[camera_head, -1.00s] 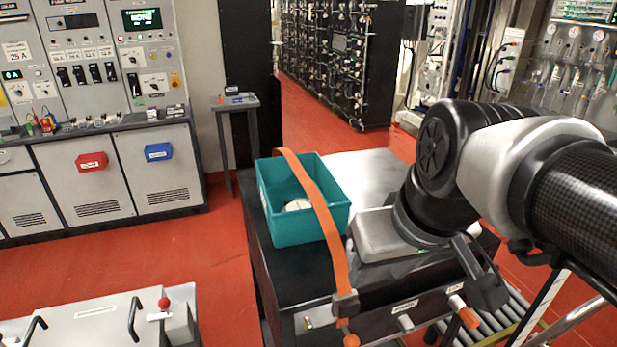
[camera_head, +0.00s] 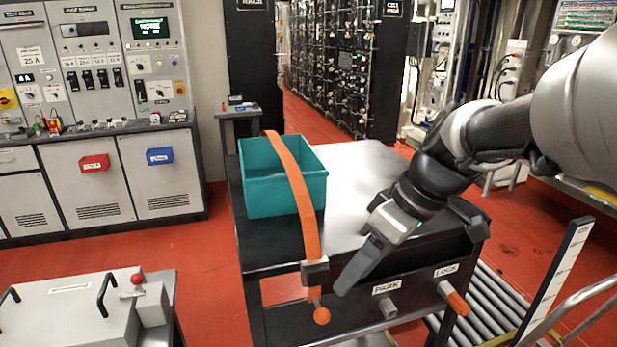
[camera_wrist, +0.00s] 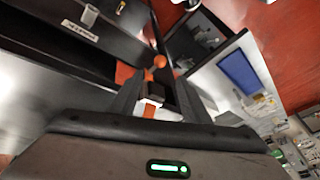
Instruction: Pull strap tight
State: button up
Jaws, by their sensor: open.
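An orange strap (camera_head: 290,180) runs over a teal bin (camera_head: 285,197) on a dark cart top (camera_head: 350,165). My gripper (camera_head: 345,288) is open and points down at the cart's front edge, just right of the buckle. In the wrist view, the orange ball (camera_wrist: 157,68) and buckle (camera_wrist: 156,92) appear between the spread fingers of my gripper (camera_wrist: 155,85). I cannot tell whether a finger touches them.
A PARK knob (camera_head: 388,307) and an orange-tipped LOCK handle (camera_head: 452,297) stick out of the cart front. A roller conveyor (camera_head: 500,300) lies to the right. A grey case with handles (camera_head: 75,305) stands at the lower left. Red floor is free between it and the cart.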

aim_at(326, 311)
jog(key=b+x, duration=0.1)
jog(key=x, duration=1)
jog(key=shift+f, duration=0.2)
jog(key=shift+w+b, duration=0.1)
jog(key=shift+b, duration=0.2)
grip_shut()
